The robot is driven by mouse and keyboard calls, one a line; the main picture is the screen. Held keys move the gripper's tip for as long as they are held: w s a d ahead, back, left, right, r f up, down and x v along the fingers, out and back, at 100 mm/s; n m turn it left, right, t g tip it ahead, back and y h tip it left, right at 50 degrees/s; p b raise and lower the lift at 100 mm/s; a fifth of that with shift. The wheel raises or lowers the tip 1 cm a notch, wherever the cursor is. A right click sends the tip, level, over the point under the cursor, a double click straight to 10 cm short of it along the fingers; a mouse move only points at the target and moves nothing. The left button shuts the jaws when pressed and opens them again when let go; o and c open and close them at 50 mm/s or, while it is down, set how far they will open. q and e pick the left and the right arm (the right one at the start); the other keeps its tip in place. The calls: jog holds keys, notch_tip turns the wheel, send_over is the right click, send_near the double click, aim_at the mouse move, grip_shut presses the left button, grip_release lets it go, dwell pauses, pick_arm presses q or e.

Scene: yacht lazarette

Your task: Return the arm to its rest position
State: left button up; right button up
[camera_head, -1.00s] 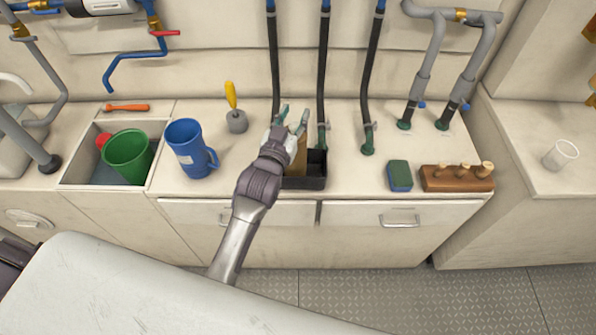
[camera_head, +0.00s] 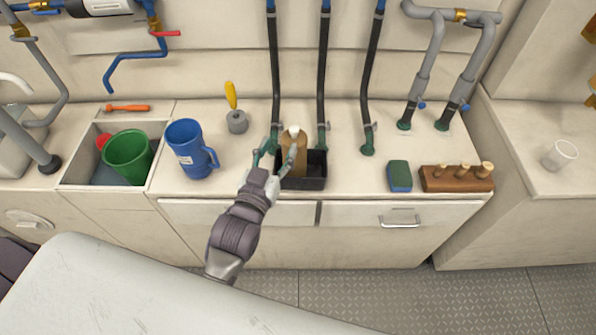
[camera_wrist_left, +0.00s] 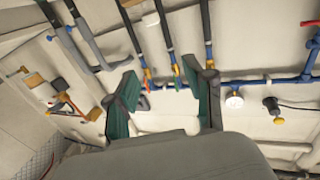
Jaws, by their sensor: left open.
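My left gripper (camera_head: 273,158) is open and empty in the head view. It is at the front left of a brown bottle with a white cap (camera_head: 294,150). The bottle stands upright in a small black tray (camera_head: 304,183) on the counter. The gripper's fingers partly overlap the bottle and tray in this view; I cannot tell whether they touch. In the left wrist view the two green-padded fingers (camera_wrist_left: 165,105) are spread apart with nothing between them, facing the wall pipes. My right gripper is not in view.
A blue jug (camera_head: 186,148) and a sink (camera_head: 70,172) holding a green cup (camera_head: 128,155) lie to the left. A sponge (camera_head: 400,176) and a wooden peg block (camera_head: 457,178) are to the right. Black hoses (camera_head: 322,80) rise behind the tray.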

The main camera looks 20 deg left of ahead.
pick_arm(q)
jog(key=shift+s, duration=0.6)
jog(key=s+d+f+m+g, duration=0.1)
jog(key=s+f+g, duration=0.25)
jog(key=f, duration=0.85)
jog(key=s+f+g, duration=0.3)
jog(key=s+f, duration=0.1)
jog(key=f, duration=0.8)
jog(key=s+d+f+m+g, duration=0.1)
jog(key=s+f+g, duration=0.25)
jog(key=f, duration=0.85)
jog(key=s+a+f+g, duration=0.3)
jog(key=s+f, duration=0.6)
jog(key=s, duration=0.5)
jog(key=s+a+f+g, duration=0.4)
jog(key=s+f, duration=0.4)
jog(key=s, duration=0.6)
jog(key=shift+a+f+y, duration=0.3)
jog(key=shift+a+f, duration=0.1)
jog(key=shift+a, duration=0.15)
